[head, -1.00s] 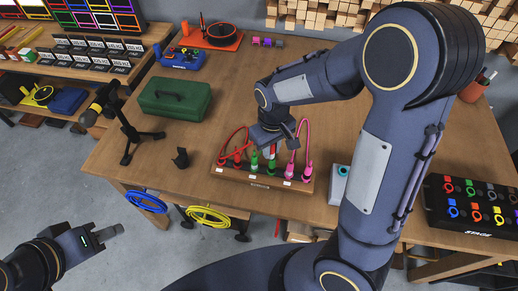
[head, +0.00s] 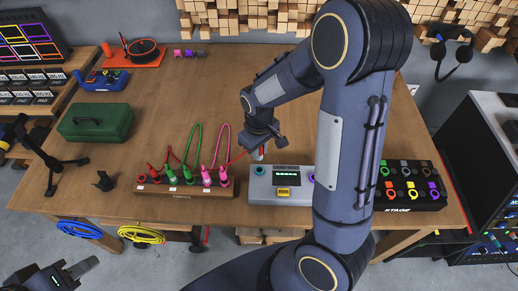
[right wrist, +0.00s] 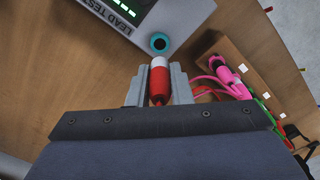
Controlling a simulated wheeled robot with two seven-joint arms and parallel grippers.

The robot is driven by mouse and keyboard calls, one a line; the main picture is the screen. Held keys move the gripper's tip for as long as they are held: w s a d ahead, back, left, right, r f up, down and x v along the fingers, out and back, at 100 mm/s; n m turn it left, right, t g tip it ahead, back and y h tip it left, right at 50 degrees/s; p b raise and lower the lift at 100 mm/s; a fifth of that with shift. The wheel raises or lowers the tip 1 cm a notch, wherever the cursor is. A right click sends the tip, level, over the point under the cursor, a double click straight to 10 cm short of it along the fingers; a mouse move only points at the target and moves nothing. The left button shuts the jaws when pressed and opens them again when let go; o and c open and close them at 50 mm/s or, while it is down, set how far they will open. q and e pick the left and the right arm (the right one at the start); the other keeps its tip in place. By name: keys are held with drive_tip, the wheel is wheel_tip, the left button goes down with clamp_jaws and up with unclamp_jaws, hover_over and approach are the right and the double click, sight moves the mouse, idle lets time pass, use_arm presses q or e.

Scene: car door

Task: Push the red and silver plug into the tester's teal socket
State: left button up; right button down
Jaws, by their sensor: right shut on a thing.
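The red and silver plug (right wrist: 159,82) is between the fingers of my right gripper (right wrist: 159,90), silver tip pointing out. In the right wrist view the teal socket (right wrist: 159,43) on the grey tester (right wrist: 185,15) lies straight ahead of the tip, with a small gap apparent. In the head view my right gripper (head: 259,150) is above the tester's (head: 281,196) left side, and the plug's red body (head: 258,155) shows under it. The teal socket (head: 259,170) is just below. My left gripper (head: 82,267) is empty at the lower left, off the table; its jaw opening is unclear.
A wooden rack (head: 190,192) with several plugs and looped cables stands left of the tester. A red cable runs toward my right gripper. A black stage box (head: 408,187) is to the right. A green case (head: 95,122) and small tripod (head: 47,160) stand left.

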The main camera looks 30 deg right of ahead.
drive_tip(key=shift+f, duration=0.15)
drive_tip(key=shift+f+b, duration=2.35)
drive_tip(key=shift+f, duration=0.45)
drive_tip(key=shift+f+b, duration=0.6)
drive_tip(key=c, duration=1.2)
unclamp_jaws()
drive_tip(key=shift+c, duration=0.2)
wheel_tip(320, 180, up, 8)
drive_tip(key=shift+f, duration=0.1)
